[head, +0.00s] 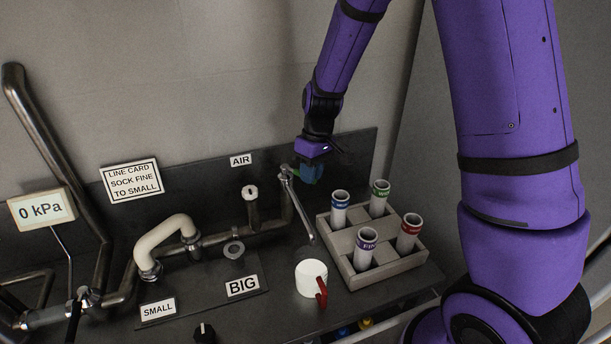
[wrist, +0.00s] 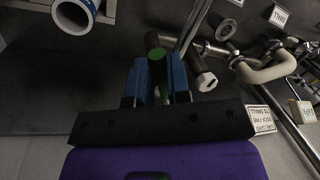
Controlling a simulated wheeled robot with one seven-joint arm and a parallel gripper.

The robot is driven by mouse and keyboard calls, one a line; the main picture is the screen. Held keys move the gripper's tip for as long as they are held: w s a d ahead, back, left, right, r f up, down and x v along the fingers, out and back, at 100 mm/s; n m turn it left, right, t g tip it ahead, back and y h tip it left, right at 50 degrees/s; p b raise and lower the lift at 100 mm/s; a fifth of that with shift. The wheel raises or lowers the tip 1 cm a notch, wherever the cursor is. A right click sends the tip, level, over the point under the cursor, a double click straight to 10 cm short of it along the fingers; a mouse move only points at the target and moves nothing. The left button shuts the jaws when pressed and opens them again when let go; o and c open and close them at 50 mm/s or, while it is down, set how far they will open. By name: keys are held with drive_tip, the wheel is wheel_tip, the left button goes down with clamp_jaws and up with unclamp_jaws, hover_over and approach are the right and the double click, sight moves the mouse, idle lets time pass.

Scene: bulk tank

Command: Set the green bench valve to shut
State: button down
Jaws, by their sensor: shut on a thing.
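My gripper (head: 312,174), with blue fingers, is at the back right of the bench, beside the upright pipe right of the AIR label. In the wrist view its blue fingers (wrist: 159,82) are closed on the green bench valve's handle, a dark bar with a green face (wrist: 156,52). In the head view only a small green part of the valve (head: 297,173) shows left of the fingers; the rest is hidden behind them. A long metal bar (head: 300,210) slopes down toward the front from the same spot.
A grey rack (head: 337,249) with several labelled tubes stands right of the metal bar. A white mug (head: 310,278) with a red handle stands in front. A white curved hose (head: 162,240) and pipes lie left. The gauge (head: 41,209) reads 0 kPa.

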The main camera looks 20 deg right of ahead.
drive_tip(key=w+d+n+g+h, duration=0.1)
drive_tip(key=w+d+n+h, duration=0.1)
drive_tip(key=w+d+n, duration=0.2)
drive_tip(key=shift+w+n, duration=1.8)
drive_tip(key=shift+n, duration=2.2)
drive_tip(key=shift+w, duration=0.1)
drive_tip(key=shift+r, duration=0.1)
drive_tip(key=c, duration=1.1)
unclamp_jaws()
